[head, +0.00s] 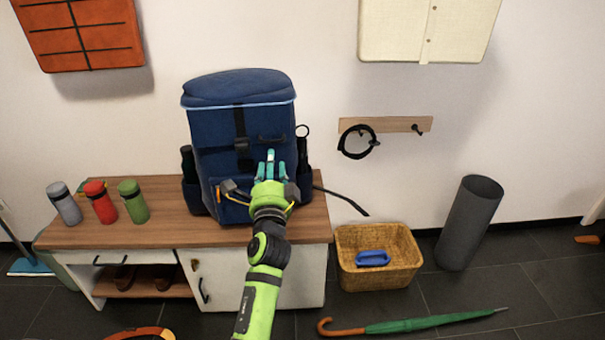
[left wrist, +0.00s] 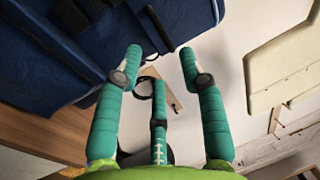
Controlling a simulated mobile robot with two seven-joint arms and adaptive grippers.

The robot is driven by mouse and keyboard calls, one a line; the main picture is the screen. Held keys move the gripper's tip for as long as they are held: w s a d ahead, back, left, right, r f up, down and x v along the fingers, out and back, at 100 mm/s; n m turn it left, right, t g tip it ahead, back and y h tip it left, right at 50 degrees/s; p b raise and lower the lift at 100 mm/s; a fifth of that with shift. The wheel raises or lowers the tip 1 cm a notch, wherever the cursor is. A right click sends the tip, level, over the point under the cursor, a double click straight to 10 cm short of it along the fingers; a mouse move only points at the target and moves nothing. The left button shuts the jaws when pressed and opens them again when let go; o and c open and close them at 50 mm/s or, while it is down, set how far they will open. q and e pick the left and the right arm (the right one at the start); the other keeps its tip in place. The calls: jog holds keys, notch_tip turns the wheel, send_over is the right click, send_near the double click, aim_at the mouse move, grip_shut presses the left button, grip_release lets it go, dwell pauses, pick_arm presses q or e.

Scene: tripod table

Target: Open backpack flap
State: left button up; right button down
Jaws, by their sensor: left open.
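A dark blue backpack (head: 215,135) stands upright on the wooden bench top. Its rounded flap (head: 238,88) lies closed over the top, with a light edge line. A black strap with a buckle (head: 242,145) runs down its front. My left gripper (head: 268,165), green with teal fingers, is in front of the backpack's lower right part, fingers pointing up. In the left wrist view its three fingers (left wrist: 162,60) are spread with nothing between them; the backpack (left wrist: 50,60) fills the upper left. Whether a finger touches the backpack, I cannot tell. My right gripper is out of view.
Three bottles (head: 103,202) stand on the bench (head: 165,236) left of the backpack. A wicker basket (head: 378,272) with a blue item, a grey cylinder (head: 468,222) and a green umbrella (head: 425,322) are on the floor. A hook rail (head: 395,124) is on the wall.

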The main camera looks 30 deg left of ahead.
pick_arm(q)
jog(key=x, duration=0.7)
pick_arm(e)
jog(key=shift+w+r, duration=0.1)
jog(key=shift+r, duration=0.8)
pick_arm(q)
jog(key=shift+r, duration=0.1)
grip_shut()
